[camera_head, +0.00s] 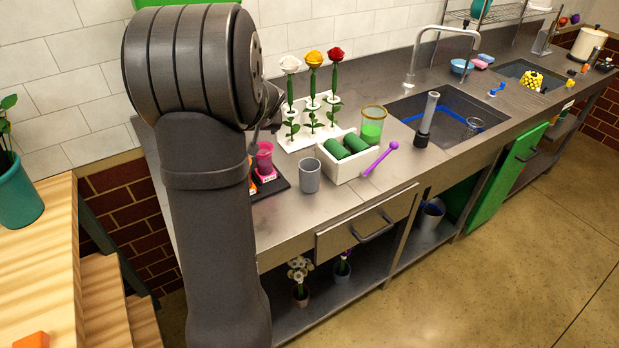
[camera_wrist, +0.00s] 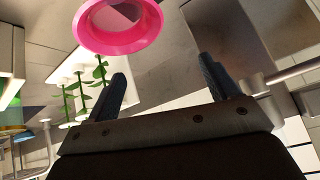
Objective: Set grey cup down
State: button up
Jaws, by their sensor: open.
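The grey cup (camera_head: 310,175) stands upright on the steel counter, left of the white box and close to the front edge. Nothing touches it from above. I cannot make it out in the wrist view. My gripper (camera_wrist: 167,84) is open, its two dark fingers spread with nothing between them. The pink cup (camera_wrist: 118,26) shows its round rim just beyond the fingers in the wrist view. In the head view the pink cup (camera_head: 265,158) stands on a dark tray (camera_head: 276,188) left of the grey cup, and my arm hides most of the gripper there.
The white box (camera_head: 345,171) with green rolls, a purple stick (camera_head: 381,159) and a green-filled jar (camera_head: 373,125) stand right of the grey cup. Three roses (camera_head: 312,60) in a white stand rise behind. A sink (camera_head: 440,115) lies farther right. Bare counter lies in front of the cup.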

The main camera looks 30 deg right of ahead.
jog(key=w+a+m+t, duration=0.1)
jog(key=m+g+h, duration=0.6)
jog(key=m+h, duration=0.5)
jog(key=h, duration=0.2)
send_near(317, 163)
jog(key=x, duration=0.3)
jog(key=shift+s, duration=0.1)
jog(key=shift+x, duration=3.05)
jog(key=shift+a+f, duration=0.1)
jog(key=shift+a, duration=0.05)
jog(key=c, duration=1.2)
